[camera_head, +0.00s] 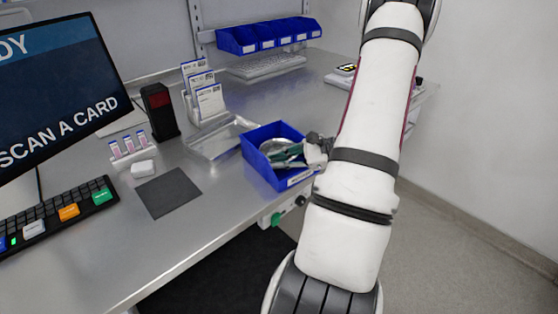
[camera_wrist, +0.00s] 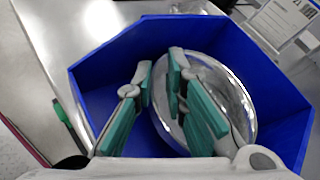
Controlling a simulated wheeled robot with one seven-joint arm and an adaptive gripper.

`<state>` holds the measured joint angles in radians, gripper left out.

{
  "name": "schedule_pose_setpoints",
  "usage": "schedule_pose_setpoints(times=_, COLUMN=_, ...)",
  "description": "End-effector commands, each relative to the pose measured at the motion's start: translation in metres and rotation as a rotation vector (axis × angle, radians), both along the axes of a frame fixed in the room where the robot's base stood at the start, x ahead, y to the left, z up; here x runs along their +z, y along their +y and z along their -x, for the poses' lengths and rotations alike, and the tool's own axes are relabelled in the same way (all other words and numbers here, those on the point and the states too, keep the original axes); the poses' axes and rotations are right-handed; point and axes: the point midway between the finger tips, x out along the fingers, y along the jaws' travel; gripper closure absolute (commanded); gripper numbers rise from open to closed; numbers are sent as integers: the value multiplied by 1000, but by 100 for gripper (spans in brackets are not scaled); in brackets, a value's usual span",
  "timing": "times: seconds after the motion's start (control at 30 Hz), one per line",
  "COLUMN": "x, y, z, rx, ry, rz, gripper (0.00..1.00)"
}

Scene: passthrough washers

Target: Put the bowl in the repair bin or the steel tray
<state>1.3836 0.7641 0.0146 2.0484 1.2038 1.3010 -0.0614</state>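The blue bin (camera_head: 262,134) stands near the front edge of the steel counter and also fills much of the wrist view (camera_wrist: 95,65). A shiny metal bowl (camera_wrist: 235,105) sits inside it, tilted. In the head view the bowl (camera_head: 272,147) is mostly hidden by the bin wall and my gripper. My gripper (camera_wrist: 160,75) reaches into the bin with its green-padded fingers apart. One finger is over the bowl's hollow and the other is beside its left rim, with a gap between them. The steel tray (camera_head: 215,143) lies left of the bin, with nothing seen in it.
A card rack (camera_head: 205,100), a dark reader post (camera_head: 160,108), a grey mat (camera_head: 168,192) and a small white item (camera_head: 142,168) stand left of the bin. The monitor (camera_head: 50,90) and keyboard (camera_head: 55,217) are farther left. Blue bins (camera_head: 268,36) line the back.

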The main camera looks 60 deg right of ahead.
Motion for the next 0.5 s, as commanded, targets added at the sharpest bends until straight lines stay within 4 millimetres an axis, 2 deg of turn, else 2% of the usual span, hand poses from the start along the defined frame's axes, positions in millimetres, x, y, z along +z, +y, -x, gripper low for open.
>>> schedule_pose_setpoints(times=0.03, x=0, y=0, z=0, rx=0, ry=0, rz=0, gripper=73)
schedule_pose_setpoints(times=0.07, x=0, y=0, z=0, rx=0, ry=0, rz=0, gripper=68)
schedule_pose_setpoints(times=0.43, x=3, y=0, z=0, rx=0, ry=0, rz=0, gripper=68)
schedule_pose_setpoints(times=0.5, x=4, y=-3, z=6, rx=-2, ry=1, rz=1, gripper=68)
